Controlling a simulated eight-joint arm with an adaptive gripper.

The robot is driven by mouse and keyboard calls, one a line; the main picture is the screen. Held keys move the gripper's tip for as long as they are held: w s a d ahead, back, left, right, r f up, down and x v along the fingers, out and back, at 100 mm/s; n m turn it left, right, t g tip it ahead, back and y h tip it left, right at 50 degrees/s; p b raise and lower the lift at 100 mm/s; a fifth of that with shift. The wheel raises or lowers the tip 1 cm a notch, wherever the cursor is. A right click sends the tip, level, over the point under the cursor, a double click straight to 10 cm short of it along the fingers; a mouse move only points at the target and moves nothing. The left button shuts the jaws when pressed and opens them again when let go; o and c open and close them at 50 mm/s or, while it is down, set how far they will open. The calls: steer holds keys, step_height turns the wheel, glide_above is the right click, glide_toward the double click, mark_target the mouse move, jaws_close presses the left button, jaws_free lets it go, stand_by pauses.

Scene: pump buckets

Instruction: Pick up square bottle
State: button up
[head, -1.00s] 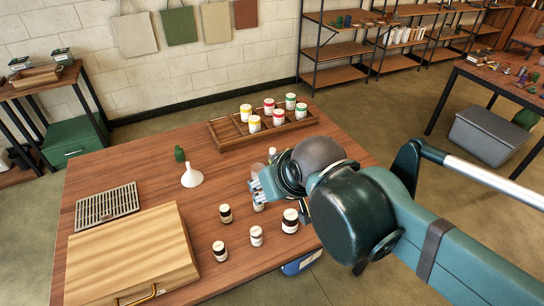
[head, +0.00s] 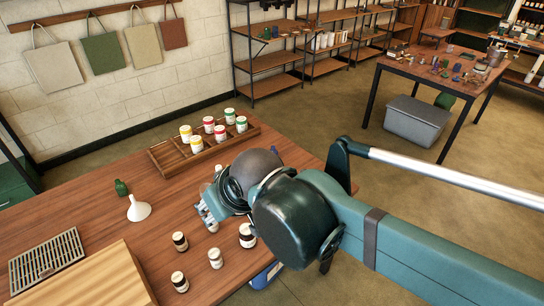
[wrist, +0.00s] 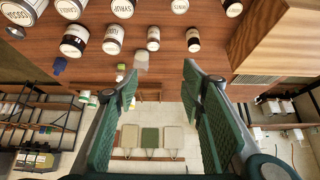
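A pale bottle-like thing (head: 218,169) is partly hidden behind my gripper (head: 208,215), which is over the table to the right of the funnel. In the wrist view my gripper (wrist: 162,72) has its two green fingers spread wide, with nothing held between them.
Dark and white jars (head: 246,235) stand at the front of the table, near my gripper. A wooden tray (head: 164,158) with several coloured-label jars is behind it. A wooden case (head: 85,278) and a metal grate (head: 45,260) are at left. Bare table lies around the funnel.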

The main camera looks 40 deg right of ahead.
steer(key=shift+o, duration=1.1)
steer(key=shift+w, duration=0.1)
steer(key=w+d+f+m+h+p, duration=0.1)
steer(key=w+d+f+m, duration=0.15)
steer(key=w, duration=0.55)
steer(key=w+d+f+m+h+p, duration=0.15)
steer(key=w+d, duration=0.25)
steer(key=w, duration=0.4)
steer(key=w+d+f+m+h, duration=0.3)
steer(key=w+d+f, duration=0.4)
steer(key=w+f, duration=0.4)
steer(key=shift+w+m, duration=0.4)
steer(key=shift+w, duration=0.4)
